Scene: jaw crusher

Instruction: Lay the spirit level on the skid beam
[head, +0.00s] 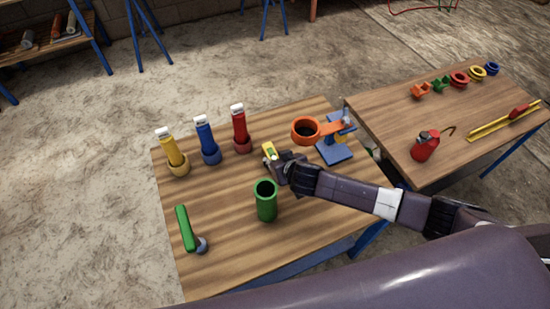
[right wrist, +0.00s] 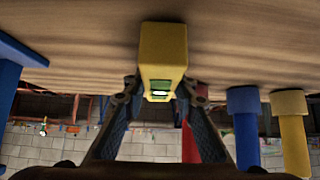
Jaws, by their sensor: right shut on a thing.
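The spirit level (head: 269,150), a small yellow block with a green vial, is between the fingers of my right gripper (head: 279,161), which is shut on it over the near table. In the right wrist view the level (right wrist: 162,55) sits between both fingers (right wrist: 158,100), its vial facing the camera. Whether it touches the tabletop is unclear. I cannot make out a skid beam for certain in either view. My left gripper is not in view.
The near table (head: 225,245) holds yellow (head: 173,152), blue (head: 207,141) and red (head: 241,130) bottles, a green cup (head: 266,201), a green-handled tool (head: 186,228) and a blue stand (head: 334,151) beside an orange ring (head: 306,130). A second table (head: 390,120) holds a red oil can (head: 425,146).

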